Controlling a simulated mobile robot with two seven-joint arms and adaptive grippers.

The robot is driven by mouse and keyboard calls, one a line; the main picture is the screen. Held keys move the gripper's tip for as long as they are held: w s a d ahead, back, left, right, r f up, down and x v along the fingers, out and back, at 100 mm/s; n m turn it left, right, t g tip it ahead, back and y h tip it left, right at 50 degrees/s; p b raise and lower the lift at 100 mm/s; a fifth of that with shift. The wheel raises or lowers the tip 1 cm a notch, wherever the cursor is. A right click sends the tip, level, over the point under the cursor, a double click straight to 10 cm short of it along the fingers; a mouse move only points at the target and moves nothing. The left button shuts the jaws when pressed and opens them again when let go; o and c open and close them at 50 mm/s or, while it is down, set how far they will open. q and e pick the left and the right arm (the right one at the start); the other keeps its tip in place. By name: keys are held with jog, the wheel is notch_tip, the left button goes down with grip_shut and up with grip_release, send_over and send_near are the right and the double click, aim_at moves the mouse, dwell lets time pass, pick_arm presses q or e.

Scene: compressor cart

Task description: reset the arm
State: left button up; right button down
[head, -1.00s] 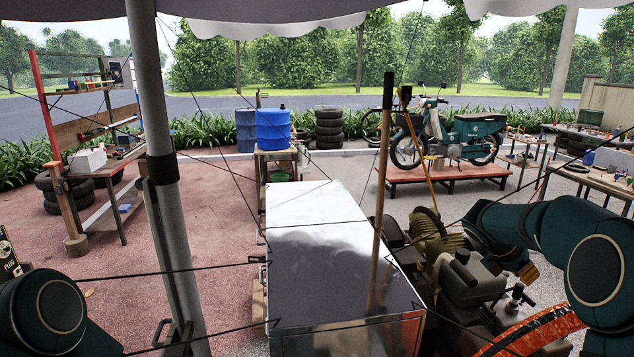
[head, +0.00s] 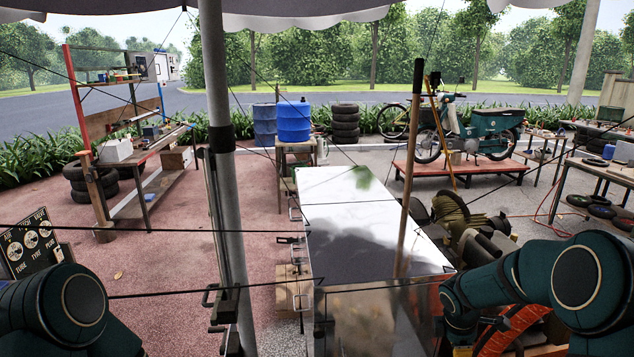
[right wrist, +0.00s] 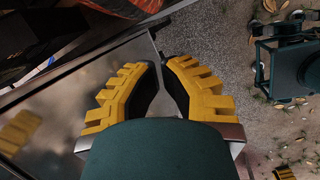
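My right arm (head: 560,275) comes in from the right in the head view, bent, its forward part low beside the metal-topped cart. My right gripper (right wrist: 160,63) shows clearly in the right wrist view. Its yellow toothed fingers with black pads come together at the tips, with only a narrow gap and nothing held. It hangs over the floor near the edge of a dark flat surface. My left arm (head: 70,305) shows at the lower left of the head view. My left gripper is out of view.
A cart with a shiny top (head: 350,225) stands ahead, with a wooden pole (head: 411,170) beside it. A compressor (head: 460,220) is partly behind my right arm. A grey post (head: 222,190) rises at left. Pinkish floor (head: 150,260) is open left of the post.

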jog(key=s+a+f+m+y+b, duration=0.25)
jog(key=s+a+f+m, duration=0.2)
jog(key=a+f, duration=0.35)
jog(key=s+a+f+m+y+b, duration=0.1)
jog(key=s+a+f+m+y, duration=0.3)
jog(key=a+f, duration=0.45)
pick_arm(q)
notch_tip(320, 180, down, 8)
jog(key=s+b, duration=0.1)
jog(key=b, duration=0.3)
jog(key=shift+f, duration=0.25)
jog(key=shift+a, duration=0.15)
jog(key=c, duration=0.3)
jog(key=shift+c, duration=0.3)
pick_arm(e)
jog(key=s+a+f+m, duration=0.3)
jog(key=s+a+m, duration=0.1)
jog(key=s, duration=0.3)
jog(key=s+a+f+m, duration=0.4)
jog(key=s+a+m, duration=0.1)
jog(key=s, duration=0.1)
jog(key=shift+s, duration=0.4)
